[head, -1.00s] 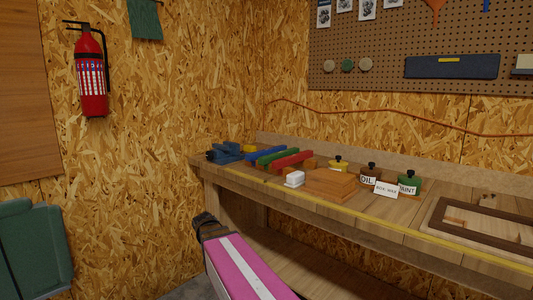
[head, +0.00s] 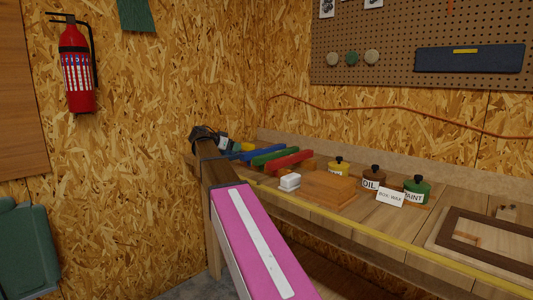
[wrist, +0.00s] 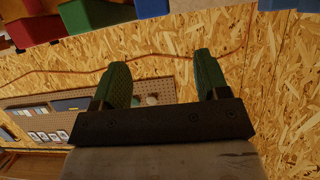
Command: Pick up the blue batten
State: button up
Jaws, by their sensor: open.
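The blue batten (head: 241,154) lies at the left end of a row on the plank bench, beside the green batten (head: 267,156) and the red batten (head: 290,159). My gripper (head: 226,144) is over the bench's far left end, to the left of the blue batten and apart from it. In the wrist view, my gripper (wrist: 162,72) has its two green fingers spread with nothing between them. There the blue batten (wrist: 151,7), green batten (wrist: 95,13) and red batten (wrist: 33,30) show at the top edge, partly cut off.
A framed panel (head: 485,239) lies at far right.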

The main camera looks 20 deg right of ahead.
aim_at(250, 152)
jog(key=x, duration=1)
jog(key=shift+f, duration=0.45)
jog(key=c, duration=1.1)
